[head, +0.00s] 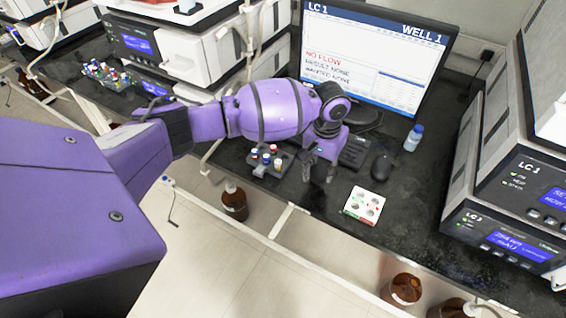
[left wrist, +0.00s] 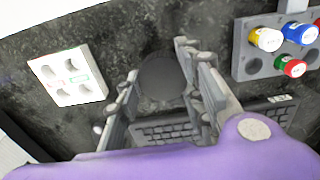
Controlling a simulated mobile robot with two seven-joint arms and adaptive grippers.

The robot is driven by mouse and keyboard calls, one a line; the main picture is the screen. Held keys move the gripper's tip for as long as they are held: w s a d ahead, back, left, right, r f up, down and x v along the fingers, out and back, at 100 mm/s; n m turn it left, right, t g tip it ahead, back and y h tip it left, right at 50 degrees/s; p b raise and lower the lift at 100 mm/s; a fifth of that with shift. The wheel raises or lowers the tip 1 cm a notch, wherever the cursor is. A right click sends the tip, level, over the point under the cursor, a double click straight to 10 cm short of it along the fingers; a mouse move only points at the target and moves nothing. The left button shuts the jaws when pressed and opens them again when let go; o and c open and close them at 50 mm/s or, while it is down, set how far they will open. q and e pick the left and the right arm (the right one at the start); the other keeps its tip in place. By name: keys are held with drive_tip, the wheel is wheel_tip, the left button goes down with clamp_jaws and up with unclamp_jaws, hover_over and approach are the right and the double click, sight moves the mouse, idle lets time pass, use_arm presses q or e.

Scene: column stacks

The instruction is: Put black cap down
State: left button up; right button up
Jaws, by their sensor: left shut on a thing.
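My left gripper (head: 320,170) reaches down over the black bench, between the vial rack and the white tray. In the left wrist view its two fingers (left wrist: 164,90) stand on either side of the round black cap (left wrist: 162,78) and are shut on it. The cap is dark against the dark bench, so I cannot tell whether it touches the surface. A small white tray (head: 364,205) with round wells lies to the right of the gripper; it also shows in the left wrist view (left wrist: 88,84). My right gripper is not in view.
A grey rack (head: 258,170) holding vials with coloured caps stands left of the gripper. The keyboard (head: 354,152), mouse (head: 381,167) and monitor (head: 375,50) are behind it. A blue-capped bottle (head: 412,140) stands at the right. Bench is bare right of the white tray.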

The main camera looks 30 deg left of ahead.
sight(319, 171)
use_arm(q)
drive_tip(key=shift+w+a+f, duration=0.15)
drive_tip(key=shift+w, duration=0.05)
wheel_tip(319, 171, down, 4)
drive_tip(key=shift+w+a+r, duration=0.15)
drive_tip(key=shift+r, duration=0.1)
drive_tip(key=o, duration=0.8)
drive_tip(key=shift+f, duration=0.1)
drive_tip(key=shift+c, duration=0.2)
